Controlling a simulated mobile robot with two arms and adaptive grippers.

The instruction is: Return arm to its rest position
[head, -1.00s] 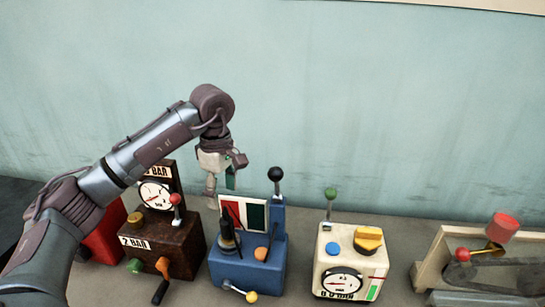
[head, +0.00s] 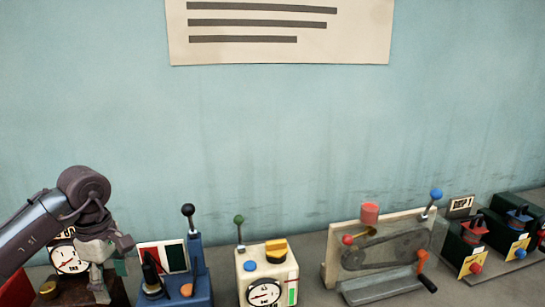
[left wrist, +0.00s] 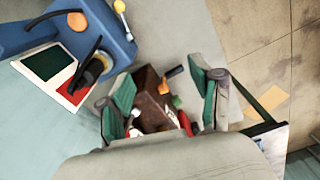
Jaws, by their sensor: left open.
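My left arm comes in from the left in the head view. Its gripper (head: 108,272) points down in front of the brown gauge box (head: 70,290), partly hiding it. The same gripper shows in the left wrist view (left wrist: 165,98) with its green-padded fingers wide apart and nothing between them. The brown box (left wrist: 150,95) shows beyond the gap, apart from the fingers. My right gripper is in neither view.
A blue box (head: 190,294) with a black-knobbed lever stands right of the gripper. A cream gauge box (head: 270,276), a belt-drive board (head: 335,255) and dark switch boxes (head: 460,250) follow rightward. A poster (head: 280,50) hangs on the wall.

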